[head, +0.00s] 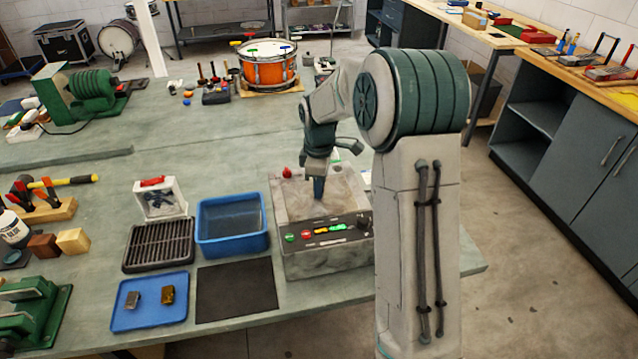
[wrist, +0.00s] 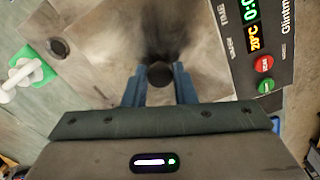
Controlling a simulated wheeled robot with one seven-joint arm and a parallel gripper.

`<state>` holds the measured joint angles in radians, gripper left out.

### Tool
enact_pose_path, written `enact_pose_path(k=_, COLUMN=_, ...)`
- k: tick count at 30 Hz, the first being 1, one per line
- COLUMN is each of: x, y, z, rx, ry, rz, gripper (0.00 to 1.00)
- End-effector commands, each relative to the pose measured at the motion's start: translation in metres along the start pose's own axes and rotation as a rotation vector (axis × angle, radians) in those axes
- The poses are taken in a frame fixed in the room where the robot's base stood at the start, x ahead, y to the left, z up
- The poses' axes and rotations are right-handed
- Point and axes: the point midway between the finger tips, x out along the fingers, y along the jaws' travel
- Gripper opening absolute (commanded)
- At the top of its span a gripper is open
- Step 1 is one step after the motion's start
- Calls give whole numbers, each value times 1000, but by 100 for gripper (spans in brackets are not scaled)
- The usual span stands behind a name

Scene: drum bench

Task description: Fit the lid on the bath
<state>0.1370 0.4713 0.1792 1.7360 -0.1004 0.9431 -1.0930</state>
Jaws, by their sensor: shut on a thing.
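The bath (head: 322,258) is a grey metal box at the front right of the bench, with a lit control panel on its front; the panel (wrist: 262,45) also shows in the wrist view. The lid (head: 340,190) is a grey metal plate over the bath's top. My gripper (head: 318,196) points down over it. In the wrist view the blue fingers (wrist: 160,88) are shut on the lid's dark round knob (wrist: 160,74). I cannot tell whether the lid is fully seated or slightly raised, as my arm hides part of the right side.
A blue tub (head: 232,247), a dark rack (head: 158,246), a black mat (head: 236,290) and a blue tray (head: 148,317) with two small blocks lie left of the bath. A red knob (head: 287,172) is at its back left. An orange drum (head: 268,68) stands farther back.

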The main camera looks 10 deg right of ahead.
Motion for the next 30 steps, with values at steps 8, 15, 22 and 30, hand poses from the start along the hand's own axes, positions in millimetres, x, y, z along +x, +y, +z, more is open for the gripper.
enact_pose_path(k=8, x=0, y=0, z=0, rx=0, ry=0, rz=0, gripper=50)
enact_pose_path(k=15, x=-4, y=0, z=0, rx=0, ry=0, rz=0, gripper=50)
enact_pose_path(k=22, x=-42, y=1, z=0, rx=0, ry=2, rz=5, gripper=50)
enact_pose_path(k=30, x=-103, y=1, z=-1, rx=0, ry=2, rz=4, gripper=50)
